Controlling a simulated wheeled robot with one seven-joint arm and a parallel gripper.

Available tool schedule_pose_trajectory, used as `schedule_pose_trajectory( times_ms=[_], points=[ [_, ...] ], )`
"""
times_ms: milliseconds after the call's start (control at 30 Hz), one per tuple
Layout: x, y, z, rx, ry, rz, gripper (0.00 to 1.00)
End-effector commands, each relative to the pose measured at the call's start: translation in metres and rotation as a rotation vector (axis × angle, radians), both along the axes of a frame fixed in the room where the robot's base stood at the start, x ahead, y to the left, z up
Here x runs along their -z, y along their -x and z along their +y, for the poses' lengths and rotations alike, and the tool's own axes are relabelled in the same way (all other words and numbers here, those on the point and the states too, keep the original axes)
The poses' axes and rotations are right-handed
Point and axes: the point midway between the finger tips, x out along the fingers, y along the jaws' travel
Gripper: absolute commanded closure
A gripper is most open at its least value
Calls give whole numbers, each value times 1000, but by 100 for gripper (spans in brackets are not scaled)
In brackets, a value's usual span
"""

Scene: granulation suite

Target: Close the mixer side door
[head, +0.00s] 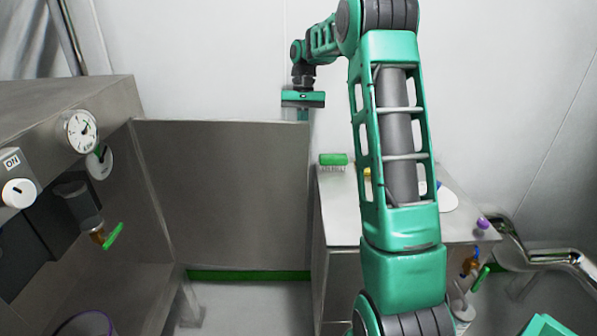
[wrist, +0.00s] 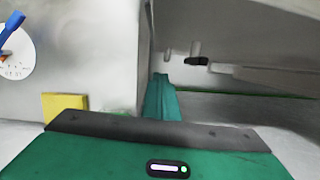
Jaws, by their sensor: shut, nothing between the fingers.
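The mixer (head: 75,110) is the grey metal housing at the left in the head view, with its side opening facing right. Its side door (head: 225,195) is a large flat grey panel, standing open and swung out from the mixer to the right. My gripper (head: 303,115) is at the door's top right corner, its fingertips partly hidden behind the top edge. In the wrist view my green fingers (wrist: 160,97) are together and empty, with a grey panel bearing a dark handle (wrist: 197,60) to their right. I cannot tell whether they touch the door.
A grey cabinet (head: 340,215) stands close to the door's free edge, with a green brush (head: 333,159), a white disc (head: 447,200) and a purple knob (head: 483,223) on or at it. The mixer carries a gauge (head: 81,131) and a white knob (head: 19,193). A steel pipe (head: 545,255) is at right.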

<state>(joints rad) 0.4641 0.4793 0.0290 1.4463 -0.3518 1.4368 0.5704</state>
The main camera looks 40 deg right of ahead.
Motion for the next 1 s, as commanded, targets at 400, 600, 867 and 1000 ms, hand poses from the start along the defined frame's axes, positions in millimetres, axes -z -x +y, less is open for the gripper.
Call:
schedule_pose_trajectory(
  times_ms=[400,600,867,1000],
  points=[
    [76,16,12,-1,-1,1,100],
    [75,37,28,0,0,-1,100],
    [76,47,36,0,0,-2,100],
    [76,47,36,0,0,-2,100]
  ],
)
